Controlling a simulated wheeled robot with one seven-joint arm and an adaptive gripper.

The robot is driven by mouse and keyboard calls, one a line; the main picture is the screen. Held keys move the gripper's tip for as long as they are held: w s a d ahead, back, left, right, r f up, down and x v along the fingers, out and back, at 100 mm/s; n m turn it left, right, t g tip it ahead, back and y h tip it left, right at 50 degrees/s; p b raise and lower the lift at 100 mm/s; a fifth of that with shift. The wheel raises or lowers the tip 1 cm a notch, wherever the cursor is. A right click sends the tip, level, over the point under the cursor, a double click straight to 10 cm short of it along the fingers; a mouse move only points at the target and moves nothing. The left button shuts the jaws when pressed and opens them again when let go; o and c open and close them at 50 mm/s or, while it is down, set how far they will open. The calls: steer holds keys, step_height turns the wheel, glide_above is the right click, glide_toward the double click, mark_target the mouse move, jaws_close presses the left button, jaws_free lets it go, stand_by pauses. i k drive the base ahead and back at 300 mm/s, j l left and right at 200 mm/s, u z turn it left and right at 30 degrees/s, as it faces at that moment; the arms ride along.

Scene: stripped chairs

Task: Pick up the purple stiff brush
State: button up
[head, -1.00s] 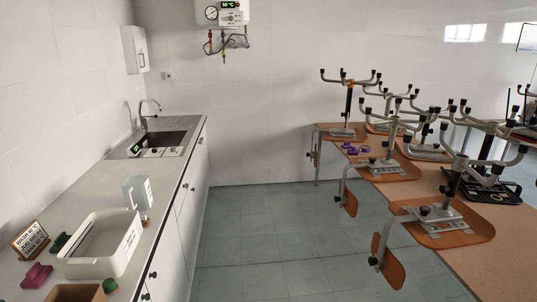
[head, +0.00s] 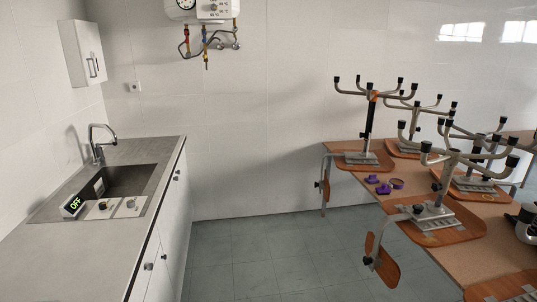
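Small purple pieces lie on the wooden table (head: 468,244) at right, near its back left part. One purple piece (head: 383,188) is at the front and another purple piece (head: 372,179) is just behind it. They are too small to tell whether either is the stiff brush. My gripper is not in view.
A small brown ring-like item (head: 397,184) lies beside the purple pieces. Upturned stripped chairs with metal legs (head: 436,208) crowd the table, and seat boards (head: 384,262) jut past its edge. A counter with a sink (head: 125,180) runs along the left. Clear floor (head: 262,262) lies between.

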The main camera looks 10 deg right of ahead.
mark_target(384, 190)
steer(key=i+z, duration=0.25)
steer(key=i, duration=1.85)
steer(key=i+z, duration=0.3)
steer(key=i, duration=0.25)
steer(key=i+j+z, duration=0.15)
steer(key=i+z, duration=0.15)
steer(key=i, duration=0.2)
steer(key=i+j+z, duration=0.3)
steer(key=i, duration=0.2)
steer(key=i+z, duration=0.75)
steer(key=i, duration=0.1)
